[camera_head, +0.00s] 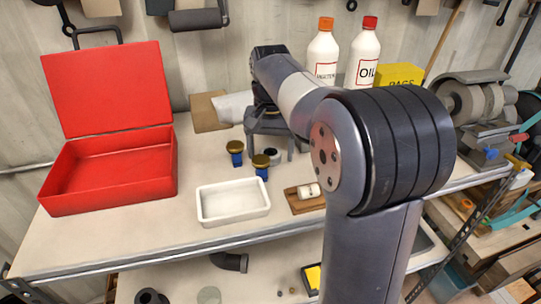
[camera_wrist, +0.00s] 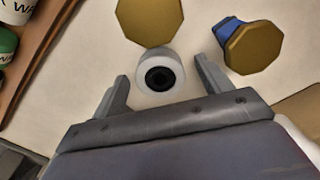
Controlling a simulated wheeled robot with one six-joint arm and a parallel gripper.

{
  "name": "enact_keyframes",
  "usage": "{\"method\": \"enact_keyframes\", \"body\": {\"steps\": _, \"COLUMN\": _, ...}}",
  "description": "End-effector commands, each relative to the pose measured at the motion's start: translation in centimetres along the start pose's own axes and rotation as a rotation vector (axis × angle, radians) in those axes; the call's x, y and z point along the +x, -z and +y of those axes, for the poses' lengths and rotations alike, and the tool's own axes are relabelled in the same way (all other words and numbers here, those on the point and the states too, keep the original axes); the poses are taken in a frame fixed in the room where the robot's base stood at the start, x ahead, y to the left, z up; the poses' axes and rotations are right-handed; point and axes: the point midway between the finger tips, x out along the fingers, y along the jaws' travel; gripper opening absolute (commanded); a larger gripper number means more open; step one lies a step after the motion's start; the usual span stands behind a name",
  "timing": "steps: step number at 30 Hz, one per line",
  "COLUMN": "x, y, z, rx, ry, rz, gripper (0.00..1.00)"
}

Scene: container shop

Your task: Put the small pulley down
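The small pulley, a white ring with a dark hub, lies on the bench top in the wrist view (camera_wrist: 146,82), between and slightly beyond my gripper's fingertips (camera_wrist: 162,82). My gripper is open, with a gap on each side of the pulley. In the head view the pulley (camera_head: 271,153) shows as a small dark and white piece just below my gripper (camera_head: 270,155). Its underside is hidden, so contact with the bench is judged only from the view.
Two gold-topped blue pieces (camera_head: 235,148) (camera_head: 261,161) stand close by. A white tray (camera_head: 233,219), an open red toolbox (camera_head: 108,203) and a wooden board (camera_head: 296,206) with a small white bottle (camera_head: 309,191) are on the bench. Tall bottles (camera_head: 322,52) stand behind.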

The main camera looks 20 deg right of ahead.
Motion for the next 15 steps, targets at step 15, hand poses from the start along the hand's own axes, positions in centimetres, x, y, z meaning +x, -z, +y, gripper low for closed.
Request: {"method": "enact_keyframes", "body": {"steps": 15, "x": -0.03, "y": 0.00, "z": 0.00, "rx": 0.000, "ry": 0.000, "rz": 0.000, "gripper": 0.31}}
